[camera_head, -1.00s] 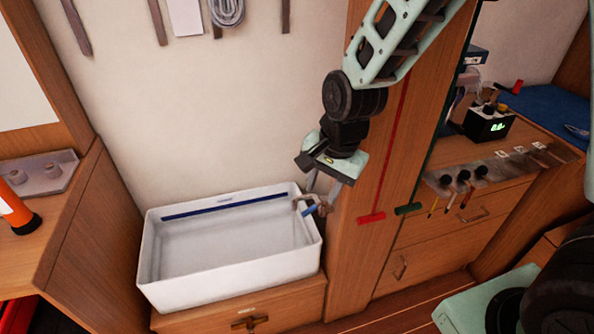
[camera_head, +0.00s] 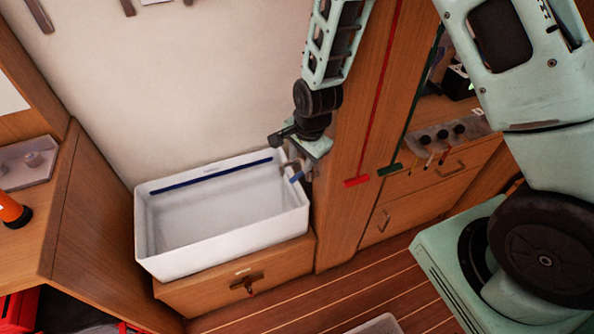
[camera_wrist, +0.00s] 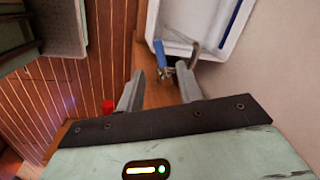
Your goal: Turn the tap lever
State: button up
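The tap lever (camera_wrist: 160,54) is a short blue handle on a grey metal tap (camera_wrist: 190,62) at the edge of the white sink. In the head view the blue lever (camera_head: 297,176) shows at the basin's right rim, close beside my gripper (camera_head: 304,172). In the wrist view my gripper (camera_wrist: 160,85) has its two fingers apart, with nothing between them. The tap and lever lie just beyond the fingertips, in line with the gap. I cannot tell whether a finger touches the tap; in the head view the fingertips are partly hidden around it.
The white sink (camera_head: 150,240) stands on a wooden cabinet with a dark latch (camera_head: 247,282). A wooden panel right of the tap carries a red strip (camera_head: 357,181) and a green strip (camera_head: 390,169). Wooden floor (camera_head: 300,307) lies open in front.

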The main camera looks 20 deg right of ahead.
aim_at(296, 176)
jog(key=f, duration=0.4)
jog(key=w+f, duration=0.1)
jog(key=f, duration=0.1)
jog(key=shift+w+a+f+p, duration=0.1)
jog(key=shift+a+f+p, duration=0.2)
jog(key=shift+f, duration=0.05)
grip_shut()
